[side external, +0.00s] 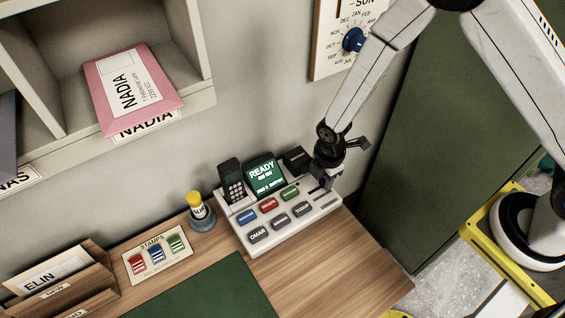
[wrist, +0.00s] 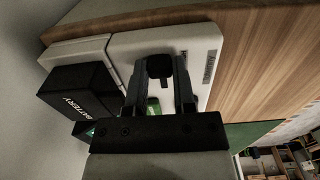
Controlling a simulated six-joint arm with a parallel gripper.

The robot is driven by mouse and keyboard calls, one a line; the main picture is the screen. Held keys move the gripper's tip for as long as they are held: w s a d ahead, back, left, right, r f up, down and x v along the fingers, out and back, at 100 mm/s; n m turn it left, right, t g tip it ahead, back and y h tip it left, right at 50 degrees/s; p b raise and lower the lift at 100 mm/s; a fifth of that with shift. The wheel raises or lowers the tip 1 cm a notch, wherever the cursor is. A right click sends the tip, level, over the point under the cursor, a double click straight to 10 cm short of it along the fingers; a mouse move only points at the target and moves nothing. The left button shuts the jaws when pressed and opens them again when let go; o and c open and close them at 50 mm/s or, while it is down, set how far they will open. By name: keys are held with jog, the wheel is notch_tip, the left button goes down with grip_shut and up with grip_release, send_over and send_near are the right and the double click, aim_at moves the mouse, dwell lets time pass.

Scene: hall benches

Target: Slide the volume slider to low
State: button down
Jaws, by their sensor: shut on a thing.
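The white desk phone console (side external: 292,232) stands on the wooden bench, with a handset, a green READY screen and several coloured and grey keys. Its volume slider is at the right end of the console, mostly hidden by my gripper in the side view. My gripper (side external: 325,184) points down over that end. In the wrist view, my gripper (wrist: 160,72) has its two fingers on either side of the black slider knob (wrist: 159,66), shut on it. A small label (wrist: 209,67) on the console lies beside the knob; I cannot read it. The slider's exact setting is hard to tell.
A black BATTERY block (wrist: 80,98) sits at the console's back edge, close to my gripper. A glue bottle (side external: 198,209) and a stamps card (side external: 157,254) are left of the console. The wall and a dial calendar (side external: 340,45) are behind. Bare bench (side external: 345,265) lies in front right.

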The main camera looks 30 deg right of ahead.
aim_at(308, 193)
jog(key=shift+a+r, duration=0.1)
jog(key=shift+a, duration=2.2)
jog(key=c, duration=0.7)
grip_release()
jog(key=shift+a, duration=0.1)
jog(key=shift+r, duration=3.85)
